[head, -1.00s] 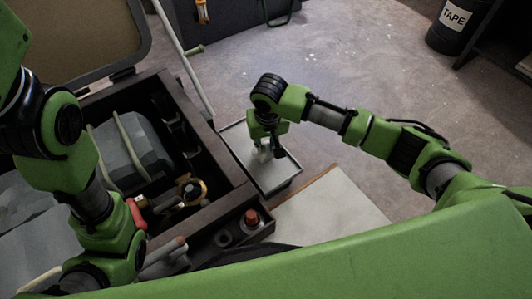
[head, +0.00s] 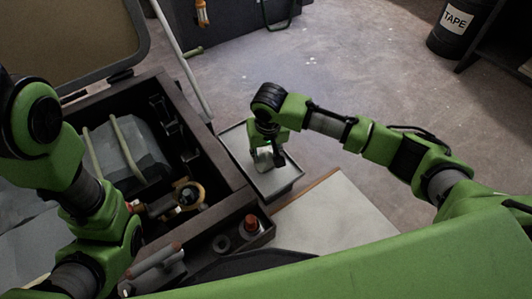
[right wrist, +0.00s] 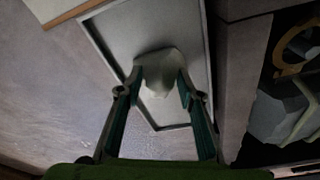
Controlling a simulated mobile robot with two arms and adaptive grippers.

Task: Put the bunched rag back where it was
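The bunched rag (head: 263,158) is a pale, crumpled lump over the shallow grey tray (head: 287,183). In the right wrist view the rag (right wrist: 160,68) lies between the fingertips of my right gripper (right wrist: 161,78), which touch it on both sides and look shut on it. The rag bulges past the tips. In the head view my right gripper (head: 268,152) points down into the tray (right wrist: 196,45). I cannot tell whether the rag touches the tray floor. My left arm comes in at the left, but its gripper does not show.
A dark wooden chest (head: 228,178) with compartments stands left of the tray, holding a strapped grey bundle (head: 135,150) and fittings. A red-capped item (head: 251,221) sits in its near corner. A pale board (head: 335,215) lies right of the tray. Open floor lies beyond.

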